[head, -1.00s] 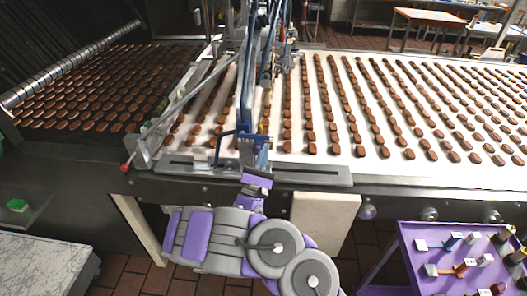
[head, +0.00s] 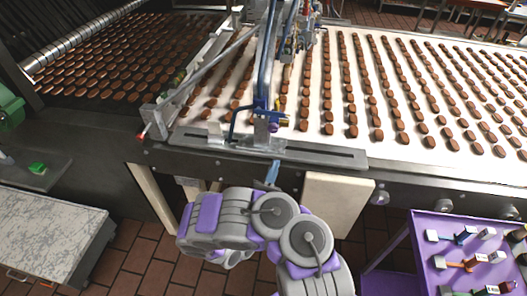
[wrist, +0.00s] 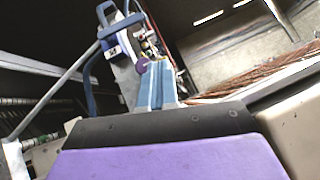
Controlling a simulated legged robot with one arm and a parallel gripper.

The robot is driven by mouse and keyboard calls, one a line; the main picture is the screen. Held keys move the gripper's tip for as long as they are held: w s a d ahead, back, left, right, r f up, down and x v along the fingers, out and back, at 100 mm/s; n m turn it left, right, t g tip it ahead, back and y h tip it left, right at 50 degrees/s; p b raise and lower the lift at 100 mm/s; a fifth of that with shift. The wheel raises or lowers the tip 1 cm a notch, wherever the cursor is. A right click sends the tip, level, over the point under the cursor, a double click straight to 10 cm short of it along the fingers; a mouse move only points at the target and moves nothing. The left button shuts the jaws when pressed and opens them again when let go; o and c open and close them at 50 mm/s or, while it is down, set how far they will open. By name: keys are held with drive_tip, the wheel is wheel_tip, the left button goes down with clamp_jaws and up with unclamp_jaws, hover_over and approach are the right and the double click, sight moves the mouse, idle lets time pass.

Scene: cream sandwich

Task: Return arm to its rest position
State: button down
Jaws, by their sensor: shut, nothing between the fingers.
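My arm (head: 250,222), grey and purple, is folded low in front of the conveyor machine in the head view. My gripper (wrist: 155,125) fills the lower part of the wrist view as a purple plate with a black front edge. It is shut, with nothing seen held in it. In the head view the gripper is hidden behind the arm links. In the wrist view a blue upright machine part (wrist: 155,85) with a purple knob (wrist: 142,65) stands beyond the gripper's edge. I cannot tell whether they touch.
The white conveyor belt (head: 395,140) carries many rows of brown biscuits. A slotted metal bar (head: 330,154) runs along its front. A purple cart (head: 412,262) with small parts is at lower right. A grey-topped table (head: 45,235) is at lower left. Brown tiled floor lies between.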

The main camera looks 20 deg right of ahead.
drive_tip(key=s+d+r+m+g+h, duration=0.3)
drive_tip(key=s+d+r+m+g, duration=0.15)
drive_tip(key=r+m+g, duration=0.4)
drive_tip(key=s+d+r+m+g+h, duration=0.3)
drive_tip(key=s+d+r+m+g, duration=0.15)
drive_tip(key=g, duration=0.75)
drive_tip(key=s+d+r+m+g+y, duration=0.1)
drive_tip(key=s+r+m+g+y, duration=0.2)
drive_tip(key=s+m+g+y, duration=0.3)
drive_tip(key=s+d+r+m+g+y, duration=0.1)
drive_tip(key=s+r+m+g+y, duration=0.25)
drive_tip(key=s, duration=0.45)
drive_tip(key=s+a+f+m+t+y, duration=0.25)
drive_tip(key=s+a+f+y, duration=0.3)
drive_tip(key=s+y, duration=0.4)
drive_tip(key=a+f+n+t+y, duration=0.1)
drive_tip(key=a+n+t+y, duration=0.2)
drive_tip(key=a, duration=1.4)
drive_tip(key=shift+w+a+n+t+y, duration=0.3)
drive_tip(key=shift+t+y, duration=1.9)
drive_tip(key=shift+t, duration=0.65)
